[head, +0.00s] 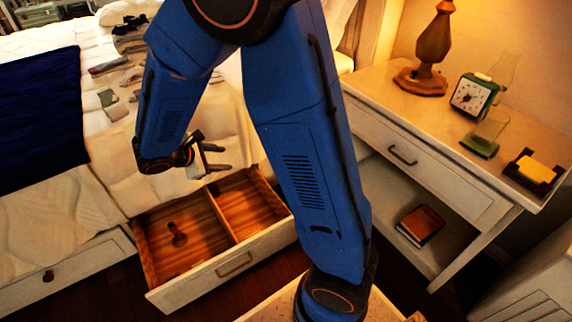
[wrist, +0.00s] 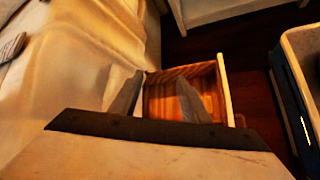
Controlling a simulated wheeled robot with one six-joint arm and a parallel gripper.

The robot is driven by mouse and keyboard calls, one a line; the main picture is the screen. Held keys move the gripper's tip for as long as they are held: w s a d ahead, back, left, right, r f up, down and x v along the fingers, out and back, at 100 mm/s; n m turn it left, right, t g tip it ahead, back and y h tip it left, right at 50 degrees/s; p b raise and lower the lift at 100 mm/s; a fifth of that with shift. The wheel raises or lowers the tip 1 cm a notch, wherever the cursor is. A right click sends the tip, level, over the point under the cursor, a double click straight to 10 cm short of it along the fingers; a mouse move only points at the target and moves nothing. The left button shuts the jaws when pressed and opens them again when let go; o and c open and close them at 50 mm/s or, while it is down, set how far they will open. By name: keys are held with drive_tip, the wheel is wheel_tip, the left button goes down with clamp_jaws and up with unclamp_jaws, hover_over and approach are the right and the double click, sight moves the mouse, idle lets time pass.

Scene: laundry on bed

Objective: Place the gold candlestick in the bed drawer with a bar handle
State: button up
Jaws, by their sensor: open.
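The bed drawer with a bar handle (head: 222,270) is pulled out, and a divider splits it into two compartments. It also shows in the wrist view (wrist: 224,88), beyond my fingers. A small brown object (head: 179,236), which looks like the gold candlestick, is in the left compartment; its dark shape makes it hard to be sure. The right compartment looks empty. My gripper (head: 212,158) is above the bed edge behind the drawer, apart from the brown object. Its fingers (wrist: 158,97) are spread with nothing between them.
Another bed drawer (head: 75,268) with a round knob is shut at the left. Folded clothes (head: 112,98) and a dark blue blanket (head: 38,110) lie on the bed. A nightstand (head: 375,110) with a lamp (head: 433,45), clock (head: 473,96) and glass (head: 487,132) stands at the right.

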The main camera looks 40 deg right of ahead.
drive_tip(key=s+d+r+m+g+y, duration=0.1)
drive_tip(key=s+d+r+m+y, duration=0.1)
drive_tip(key=s+d+r+m, duration=0.4)
drive_tip(key=s+d+r+m+g+y, duration=0.15)
drive_tip(key=s+r, duration=0.25)
drive_tip(key=s, duration=0.4)
drive_tip(key=s+a+r+m+t+y, duration=0.1)
drive_tip(key=s+r+m+t+y, duration=0.3)
drive_tip(key=s, duration=0.9)
drive_tip(key=shift+s+r+m+y, duration=0.25)
drive_tip(key=shift+r+m+y, duration=0.6)
drive_tip(key=shift+m, duration=0.3)
